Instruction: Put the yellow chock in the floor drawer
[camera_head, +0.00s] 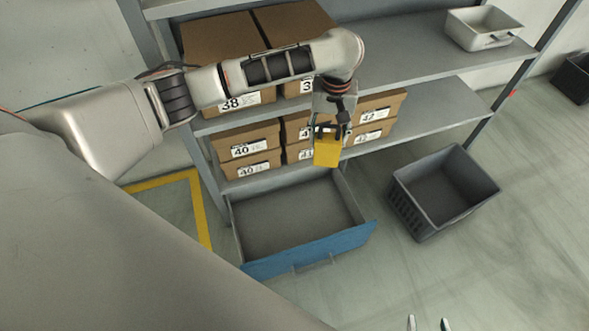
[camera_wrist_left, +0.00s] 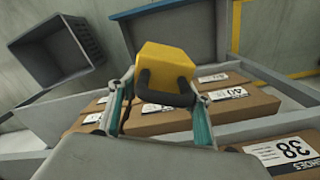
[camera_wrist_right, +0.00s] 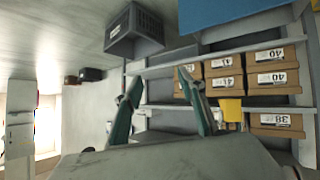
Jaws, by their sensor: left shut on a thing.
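The yellow chock (camera_head: 327,153) is held in my left gripper (camera_head: 329,131), in front of the lower shelf's boxes and above the back part of the floor drawer in the head view. In the left wrist view the chock (camera_wrist_left: 165,62) sits between the fingers. The right wrist view also shows the chock (camera_wrist_right: 231,107). The floor drawer (camera_head: 308,252) is grey with a blue front, pulled open, and its visible inside is empty. My right gripper (camera_wrist_right: 160,92) is open and empty; only its fingertips show at the bottom edge of the head view.
Shoe boxes (camera_head: 249,146) stand on the shelves (camera_head: 425,100) behind and above the drawer. A dark grey crate (camera_head: 410,205) stands on the floor right of the drawer. A light grey bin (camera_head: 482,27) sits on the upper shelf. Floor in front is clear.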

